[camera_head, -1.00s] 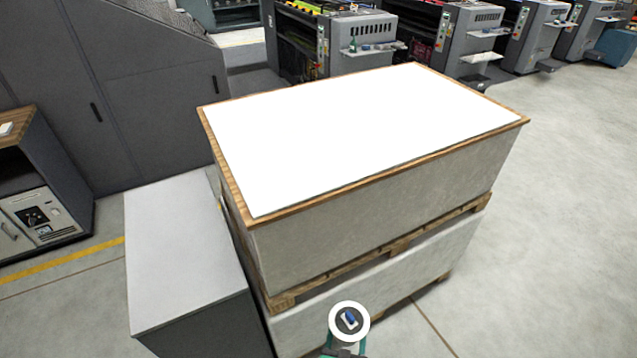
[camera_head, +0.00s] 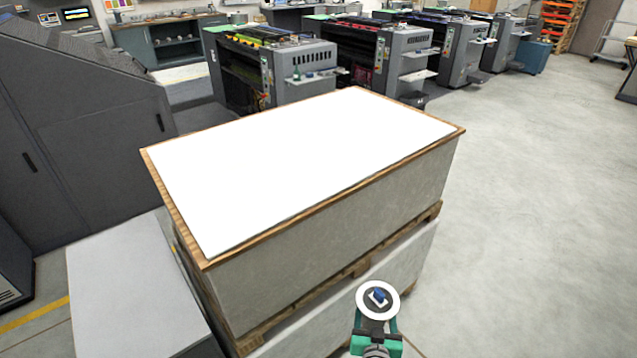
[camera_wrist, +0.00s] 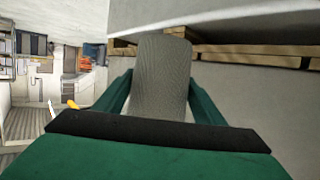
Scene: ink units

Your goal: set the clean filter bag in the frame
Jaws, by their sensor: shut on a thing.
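The filter bag, a grey mesh tube with a white ring at its end (camera_head: 363,301), is held at the lower middle of the head view. Inside the ring I see a dark grey opening with something small, blue and white. In the wrist view the grey mesh body of the bag (camera_wrist: 162,55) stands between the green fingers. My gripper (camera_head: 376,335) is shut on the bag; its green fingers also show on both sides of it in the wrist view (camera_wrist: 160,85). I cannot make out the frame for the bag in any view.
A large stack on pallets, topped with a white sheet on a wooden board (camera_head: 207,262), stands just beyond my gripper. A grey box (camera_head: 125,300) and a dark cabinet (camera_head: 80,150) are at left. Printing machines (camera_head: 290,70) line the back. The floor at right (camera_head: 530,220) is clear.

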